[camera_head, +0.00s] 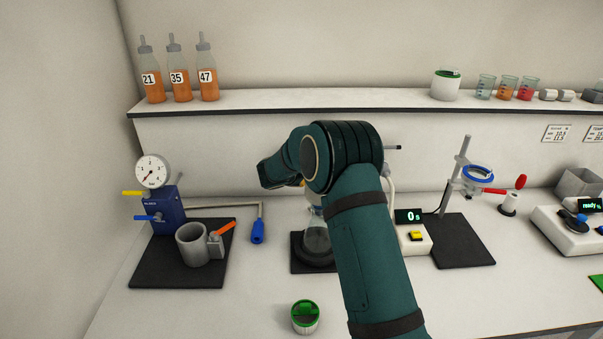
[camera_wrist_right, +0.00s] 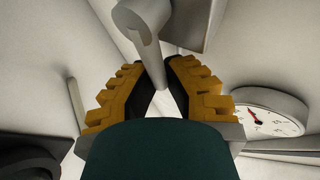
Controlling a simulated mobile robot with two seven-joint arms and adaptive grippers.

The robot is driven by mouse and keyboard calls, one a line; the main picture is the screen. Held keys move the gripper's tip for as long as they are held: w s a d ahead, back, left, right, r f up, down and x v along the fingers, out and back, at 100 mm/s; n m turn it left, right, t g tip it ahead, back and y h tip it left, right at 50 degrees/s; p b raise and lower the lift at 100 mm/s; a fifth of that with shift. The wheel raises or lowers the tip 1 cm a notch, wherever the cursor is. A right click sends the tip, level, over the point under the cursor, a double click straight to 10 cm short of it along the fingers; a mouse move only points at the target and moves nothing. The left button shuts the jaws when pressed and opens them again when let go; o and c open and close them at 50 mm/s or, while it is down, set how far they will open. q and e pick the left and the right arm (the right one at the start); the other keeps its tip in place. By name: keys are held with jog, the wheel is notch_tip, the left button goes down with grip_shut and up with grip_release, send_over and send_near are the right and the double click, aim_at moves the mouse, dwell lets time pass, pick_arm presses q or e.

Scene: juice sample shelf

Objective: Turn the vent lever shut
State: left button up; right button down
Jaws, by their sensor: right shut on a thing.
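In the right wrist view my right gripper (camera_wrist_right: 165,85) is shut on a pale grey lever-like bar (camera_wrist_right: 150,55). The bar hangs from a rounded grey end at the top, and its lower tip sits between the dark finger pads. In the head view my right arm covers the middle of the bench and hides this gripper and what it holds. I cannot tell for sure that the bar is the vent lever. A white dial (camera_wrist_right: 266,122) with a red needle shows close to the right finger. My left gripper is not in view.
A blue gauge unit (camera_head: 167,214) with yellow and blue handles stands at the left, behind a grey cup (camera_head: 193,245). A flask (camera_head: 317,238) is partly hidden by my arm. A green-topped jar (camera_head: 305,317) stands at the front. A timer box (camera_head: 412,239) is to the right.

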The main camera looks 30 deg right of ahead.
jog(key=c, duration=1)
grip_release()
jog(key=v, duration=1.2)
